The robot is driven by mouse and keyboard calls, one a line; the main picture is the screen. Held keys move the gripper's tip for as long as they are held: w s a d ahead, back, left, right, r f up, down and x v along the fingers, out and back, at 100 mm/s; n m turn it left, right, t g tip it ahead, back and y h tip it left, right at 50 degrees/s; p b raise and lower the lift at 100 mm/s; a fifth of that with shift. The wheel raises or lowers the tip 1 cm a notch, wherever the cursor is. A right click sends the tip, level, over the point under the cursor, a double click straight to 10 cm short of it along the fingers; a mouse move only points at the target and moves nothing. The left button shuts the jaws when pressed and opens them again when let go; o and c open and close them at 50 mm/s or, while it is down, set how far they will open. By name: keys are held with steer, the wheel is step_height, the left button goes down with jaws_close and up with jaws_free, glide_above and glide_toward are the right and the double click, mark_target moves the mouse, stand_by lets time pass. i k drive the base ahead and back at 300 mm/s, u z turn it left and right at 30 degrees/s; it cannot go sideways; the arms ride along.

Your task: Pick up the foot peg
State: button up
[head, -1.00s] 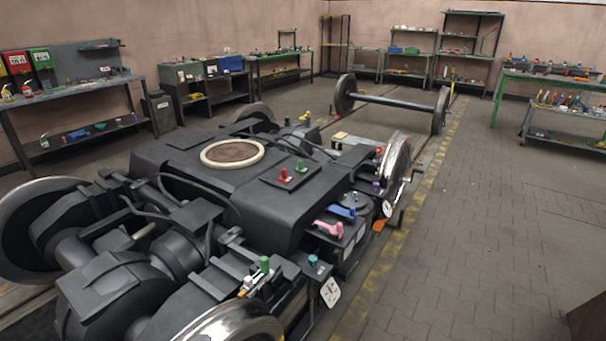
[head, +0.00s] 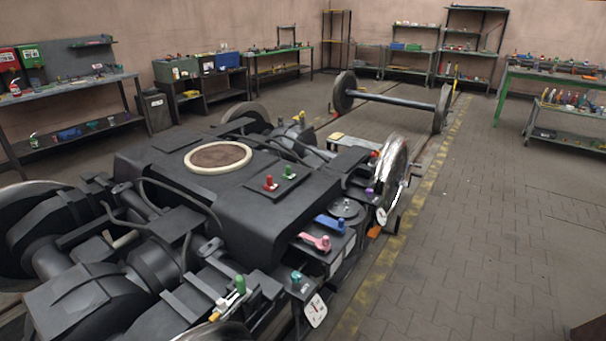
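My gripper is not in view. I cannot tell for sure which part is the foot peg. Small coloured parts sit on the dark bogie (head: 255,205). A red peg (head: 270,184) and a green peg (head: 289,172) stand on its top plate. A pink handle-like part (head: 316,242) and a blue one (head: 330,224) lie on its right side. A taller green peg (head: 240,284) and a teal knob (head: 296,277) are at the near right corner. An orange part (head: 374,231) shows low beside the right wheel.
A loose wheelset (head: 392,103) stands on the rails behind the bogie. Workbenches (head: 75,89) and shelves line the left and back walls. A green table (head: 550,76) stands at the right.

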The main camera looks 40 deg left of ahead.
mark_target(270, 187)
steer(key=z, duration=0.05)
steer(key=i, duration=2.6)
steer(key=u, duration=1.4)
steer(key=i, duration=0.25)
steer(key=u, duration=3)
steer(key=i, duration=0.3)
